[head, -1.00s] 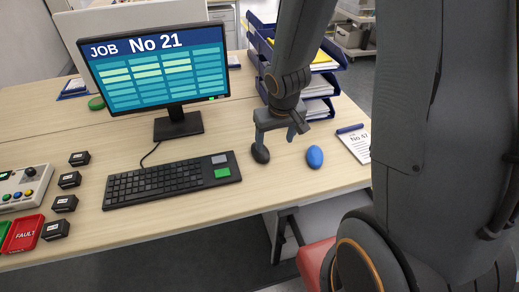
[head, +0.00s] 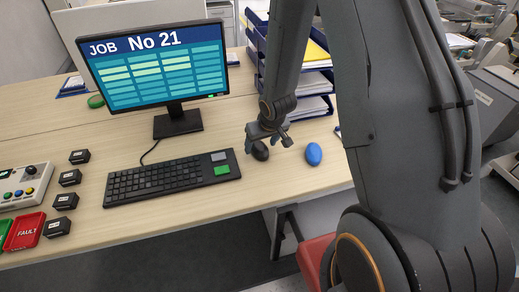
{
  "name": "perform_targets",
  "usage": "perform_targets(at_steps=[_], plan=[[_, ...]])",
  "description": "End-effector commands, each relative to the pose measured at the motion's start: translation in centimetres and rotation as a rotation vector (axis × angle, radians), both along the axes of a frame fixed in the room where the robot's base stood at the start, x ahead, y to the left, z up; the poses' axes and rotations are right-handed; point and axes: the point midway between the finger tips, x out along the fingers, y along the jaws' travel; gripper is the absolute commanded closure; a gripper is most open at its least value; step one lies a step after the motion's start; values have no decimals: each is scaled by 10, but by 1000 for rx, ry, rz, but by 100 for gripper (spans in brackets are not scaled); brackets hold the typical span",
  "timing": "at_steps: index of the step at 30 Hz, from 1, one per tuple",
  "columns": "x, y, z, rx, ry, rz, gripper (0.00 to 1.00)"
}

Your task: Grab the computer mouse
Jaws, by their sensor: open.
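A dark, rounded computer mouse (head: 261,151) lies on the wooden desk to the right of the keyboard (head: 172,178). My gripper (head: 266,146) points down over the mouse, its fingers spread and empty. One finger shows just to the mouse's left and the other to its upper right. The upper part of the mouse is partly hidden by the gripper. I cannot tell how much height is left between the fingertips and the desk. A smooth blue oval object (head: 314,154) lies on the desk to the right of the mouse, apart from it.
A monitor (head: 155,65) stands behind the keyboard. Blue paper trays (head: 258,45) stand close behind my gripper. Several small black boxes (head: 70,178), a red tray (head: 25,232) and a control box (head: 22,187) are at the left. The desk's front edge (head: 215,217) is near.

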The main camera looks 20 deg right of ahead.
Motion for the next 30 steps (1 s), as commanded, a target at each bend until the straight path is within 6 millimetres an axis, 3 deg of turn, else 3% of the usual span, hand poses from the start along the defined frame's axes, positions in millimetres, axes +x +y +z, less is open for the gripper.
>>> perform_targets(at_steps=[6,13,21,30], plan=[[5,1,-14,0,1,0,32],[6,1,-15,0,0,0,32],[6,1,-14,0,0,0,76],[6,1,-11,0,-1,1,78]])
